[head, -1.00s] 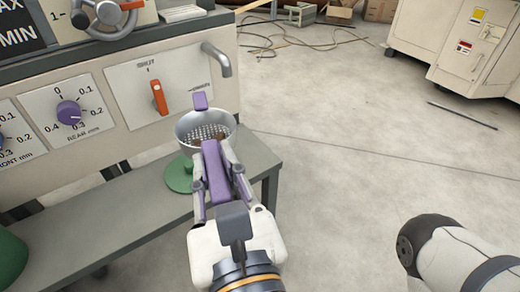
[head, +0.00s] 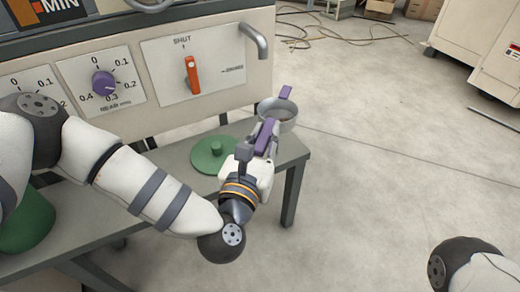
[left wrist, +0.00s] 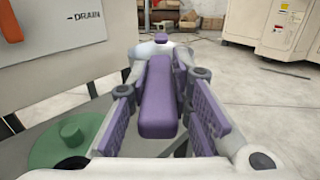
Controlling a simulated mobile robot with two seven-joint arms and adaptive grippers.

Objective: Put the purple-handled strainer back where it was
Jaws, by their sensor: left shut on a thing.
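The strainer (head: 278,112) is a grey metal bowl with a purple handle (head: 266,136) and a purple tab on its far rim. My left gripper (head: 264,145) is shut on the handle and holds the strainer at the right end of the grey bench. In the left wrist view the purple handle (left wrist: 159,100) lies between the finger pads, and the bowl is mostly hidden behind it. Whether the bowl touches the bench cannot be told. My right gripper is not in view; only part of my right arm shows at the lower right.
A green disc with a knob (head: 212,156) lies on the grey bench (head: 180,158), left of the gripper. A metal spout (head: 256,40) and a red-orange lever (head: 192,76) are on the machine panel. Another green object (head: 25,222) stands at lower left.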

